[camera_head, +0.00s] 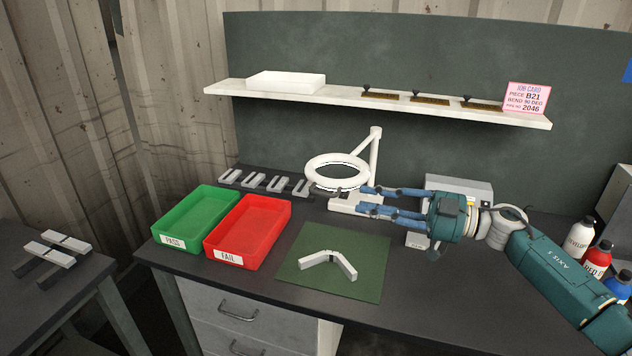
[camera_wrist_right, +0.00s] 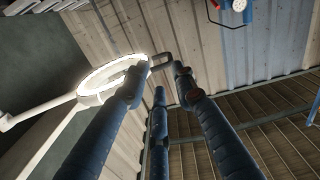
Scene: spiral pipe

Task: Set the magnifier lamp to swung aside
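The magnifier lamp has a white ring head (camera_head: 311,175) on a slanted arm and a white post (camera_head: 375,152) at the back of the bench. The ring hangs left of the post, above the bench behind the green mat. My right gripper (camera_head: 362,199) reaches in from the right, its blue fingers spread apart beside the ring's right front edge. In the right wrist view the lit ring (camera_wrist_right: 88,98) is left of my open fingers (camera_wrist_right: 160,84). A small grey handle (camera_wrist_right: 166,59) on the ring shows near the fingertips. I cannot tell whether they touch it. My left gripper is not in view.
A bent pipe (camera_head: 343,262) lies on the green mat (camera_head: 322,288). A green tray (camera_head: 165,222) and a red tray (camera_head: 218,232) stand left of it. Bottles (camera_head: 578,238) stand at the right. A shelf (camera_head: 330,95) runs above, and a grey box (camera_head: 465,187) is behind my gripper.

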